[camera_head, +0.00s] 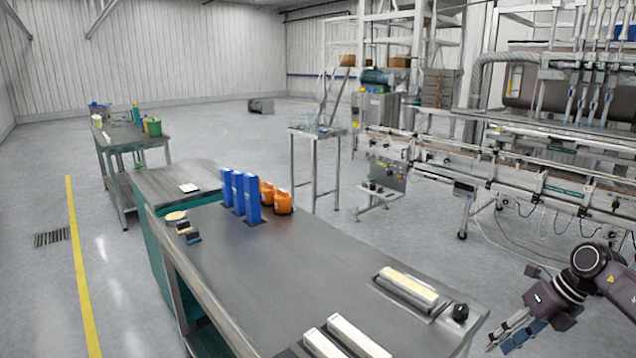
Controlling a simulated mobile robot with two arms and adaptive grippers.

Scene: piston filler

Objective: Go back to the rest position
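My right gripper (502,344) is at the lower right, at the end of my dark arm that comes in from the right edge. It points down and to the left, beside the right end of the near table (300,262), over the floor. Its fingers are small and seen at a slant, so I cannot tell how far apart they are. I see no object in it. My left gripper is not in view.
Blue upright holders (239,195) and orange containers (283,203) stand on the table's far side. A tray with a pale bar (408,287) and white bars (345,340) lie near its front right. The filling machine (540,185) stands at the right.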

